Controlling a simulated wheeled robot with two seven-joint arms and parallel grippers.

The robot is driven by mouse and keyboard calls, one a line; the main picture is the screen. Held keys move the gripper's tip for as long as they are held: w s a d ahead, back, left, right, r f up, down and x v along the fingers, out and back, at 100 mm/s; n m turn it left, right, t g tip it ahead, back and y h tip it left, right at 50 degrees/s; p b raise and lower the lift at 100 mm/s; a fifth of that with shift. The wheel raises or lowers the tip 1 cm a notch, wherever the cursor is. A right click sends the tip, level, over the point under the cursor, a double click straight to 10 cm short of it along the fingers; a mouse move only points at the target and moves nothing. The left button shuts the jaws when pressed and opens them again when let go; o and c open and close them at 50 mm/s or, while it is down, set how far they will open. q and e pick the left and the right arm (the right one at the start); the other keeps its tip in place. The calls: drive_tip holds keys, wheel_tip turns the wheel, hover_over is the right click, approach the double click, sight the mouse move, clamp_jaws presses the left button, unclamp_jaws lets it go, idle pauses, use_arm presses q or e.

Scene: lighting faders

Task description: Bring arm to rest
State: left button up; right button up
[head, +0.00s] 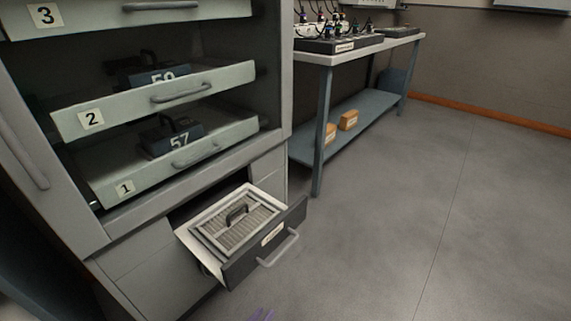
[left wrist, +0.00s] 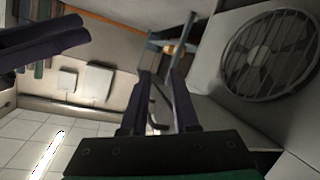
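Dark purple finger-like bars at the upper left of that view look like my right gripper (left wrist: 45,42). Whether it is open or shut is unclear.
The lower drawer (head: 229,272) is pulled out and holds a framed filter with a handle (head: 236,228). Above it, numbered trays (head: 180,98) stick out of the cabinet. A workbench (head: 345,53) stands behind. The floor at right is clear. A round fan grille (left wrist: 268,53) shows in the wrist view.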

use_arm(q)
drive_tip(key=s+a+f+m+g+y+p, duration=0.3)
drive_tip(key=s+a+g+p, duration=0.5)
drive_tip(key=p, duration=0.9)
drive_tip(key=s+a+r+g+y+p, duration=0.1)
drive_tip(key=s+a+g+y+p, duration=0.1)
drive_tip(key=s+a+p, duration=0.4)
drive_tip(key=s+a+r+n+g+y+p, duration=0.1)
drive_tip(key=s+a+r+g+y+p, duration=0.1)
drive_tip(key=s+a+p, duration=0.4)
drive_tip(key=s+p, duration=0.5)
drive_tip(key=shift+p, duration=0.4)
use_arm(e)
drive_tip(key=s+d+r+g+h, duration=0.2)
drive_tip(key=s+d+g+h, duration=0.4)
drive_tip(key=s+d, duration=1.2)
drive_tip(key=s+g, duration=0.2)
drive_tip(key=s, duration=0.2)
drive_tip(key=shift+d, duration=0.3)
use_arm(q)
drive_tip(key=shift+d+r, duration=0.1)
drive_tip(key=shift+s, duration=0.1)
drive_tip(key=shift+c, duration=0.2)
